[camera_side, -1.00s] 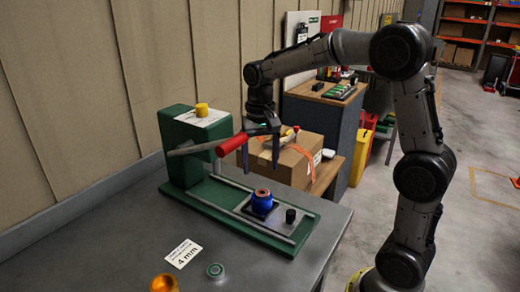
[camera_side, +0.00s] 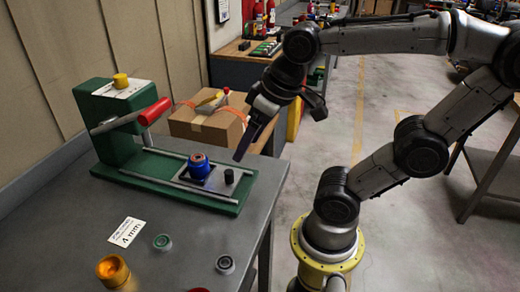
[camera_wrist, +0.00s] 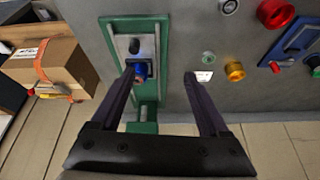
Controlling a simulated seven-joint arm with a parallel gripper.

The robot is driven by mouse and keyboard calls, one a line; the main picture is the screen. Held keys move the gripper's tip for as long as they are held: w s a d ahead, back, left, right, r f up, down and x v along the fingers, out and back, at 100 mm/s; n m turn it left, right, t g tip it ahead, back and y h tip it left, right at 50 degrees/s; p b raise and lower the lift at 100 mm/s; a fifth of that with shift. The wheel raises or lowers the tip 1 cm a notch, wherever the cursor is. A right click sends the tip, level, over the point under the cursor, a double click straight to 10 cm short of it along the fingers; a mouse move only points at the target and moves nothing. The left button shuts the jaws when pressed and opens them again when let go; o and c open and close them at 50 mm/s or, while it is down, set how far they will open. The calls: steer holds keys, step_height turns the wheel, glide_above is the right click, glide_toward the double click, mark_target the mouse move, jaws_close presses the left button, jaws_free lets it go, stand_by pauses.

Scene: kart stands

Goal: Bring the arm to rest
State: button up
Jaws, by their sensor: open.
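My gripper (camera_side: 283,125) is open and empty in the side view, tilted down to the right of the green fixture (camera_side: 112,165), above the bench's right edge. The wrist view shows its two dark fingers (camera_wrist: 159,76) spread apart. The fixture has a red-handled lever (camera_side: 155,112) and a yellow knob (camera_side: 121,80). A blue part with a copper-coloured top (camera_side: 199,166) stands upright on the fixture's grey plate, beside a black knob (camera_side: 229,177). In the wrist view the blue part (camera_wrist: 143,70) lies behind the left finger, partly hidden.
The grey bench (camera_side: 185,225) holds a 4 mm card (camera_side: 126,232), an amber cup (camera_side: 113,270) and small rings (camera_side: 162,242). A taped cardboard box (camera_side: 212,125) stands behind the fixture. The wrist view shows a red ring (camera_wrist: 276,13) and a blue tray (camera_wrist: 292,42).

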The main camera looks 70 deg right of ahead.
steer(key=shift+s+a+f+n+t, duration=0.2)
steer(key=shift+s+f+n, duration=0.1)
steer(key=shift+s+f, duration=0.25)
steer(key=shift+s+a+f+n+t, duration=0.1)
steer(key=shift+s+f+n+t, duration=0.2)
steer(key=shift+s, duration=0.4)
